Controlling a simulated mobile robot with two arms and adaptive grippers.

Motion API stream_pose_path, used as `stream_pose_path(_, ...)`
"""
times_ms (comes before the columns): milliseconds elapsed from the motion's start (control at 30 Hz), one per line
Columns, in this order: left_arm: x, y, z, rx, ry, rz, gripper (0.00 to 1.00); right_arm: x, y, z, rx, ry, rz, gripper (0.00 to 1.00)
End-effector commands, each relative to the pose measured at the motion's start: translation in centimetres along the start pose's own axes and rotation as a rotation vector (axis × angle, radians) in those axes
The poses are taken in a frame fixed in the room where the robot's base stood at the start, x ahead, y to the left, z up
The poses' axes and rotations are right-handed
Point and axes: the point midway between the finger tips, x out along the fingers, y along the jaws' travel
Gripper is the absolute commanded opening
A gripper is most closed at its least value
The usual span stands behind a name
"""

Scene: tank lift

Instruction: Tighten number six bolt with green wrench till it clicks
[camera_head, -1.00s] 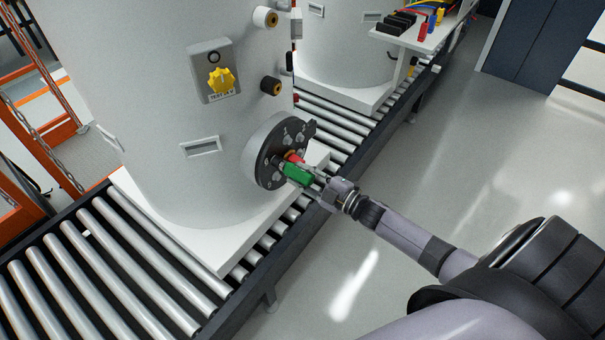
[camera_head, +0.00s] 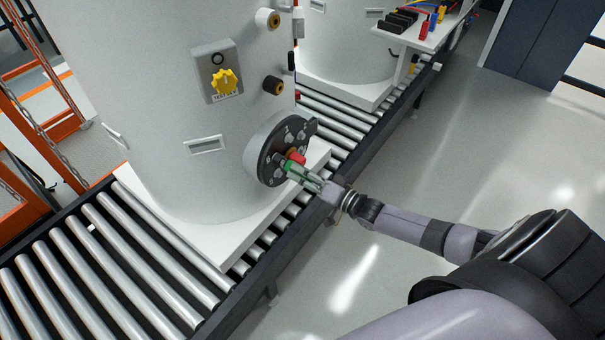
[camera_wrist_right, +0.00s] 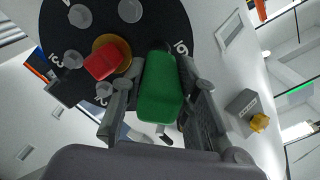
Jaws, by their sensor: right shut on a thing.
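My right gripper (camera_head: 312,182) is shut on the green wrench (camera_head: 293,170), at the dark round flange (camera_head: 268,160) low on the white tank. In the right wrist view the green wrench (camera_wrist_right: 160,88) lies between both fingers of the gripper (camera_wrist_right: 160,105). Its dark head meets the flange (camera_wrist_right: 180,22) beside a digit that looks like a 6, covering the bolt there. Other bolts (camera_wrist_right: 131,10) show on the flange, with numbers beside some. A red block (camera_wrist_right: 102,65) on a brass-coloured round part sits left of the wrench. My left gripper is out of view.
The white tank (camera_head: 160,120) stands on a roller conveyor (camera_head: 130,270) and carries a yellow knob (camera_head: 224,81) on a grey plate. A second tank (camera_head: 345,45) and a white table (camera_head: 436,38) with tools are behind. The floor at right is clear.

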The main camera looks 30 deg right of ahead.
Motion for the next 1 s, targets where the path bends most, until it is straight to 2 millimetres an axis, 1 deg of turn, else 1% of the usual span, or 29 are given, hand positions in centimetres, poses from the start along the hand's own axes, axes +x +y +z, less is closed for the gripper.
stream_pose_path(33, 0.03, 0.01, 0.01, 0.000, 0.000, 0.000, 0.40, 0.26, -0.32, -0.32, 0.017, 0.007, -0.008, 0.00)
stream_pose_path(433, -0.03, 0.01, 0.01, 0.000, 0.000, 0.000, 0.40, 0.12, -0.40, -0.42, 0.018, 0.008, -0.010, 0.00)
stream_pose_path(533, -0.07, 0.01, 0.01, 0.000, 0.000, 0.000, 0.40, 0.08, -0.41, -0.45, -0.030, 0.010, -0.010, 0.00)
stream_pose_path(667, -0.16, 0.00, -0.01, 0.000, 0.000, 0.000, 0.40, 0.05, -0.35, -0.53, -0.235, 0.011, -0.008, 0.00)
stream_pose_path(1000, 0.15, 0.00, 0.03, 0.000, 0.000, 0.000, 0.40, 0.05, -0.19, -0.68, -0.871, 0.014, -0.005, 0.00)
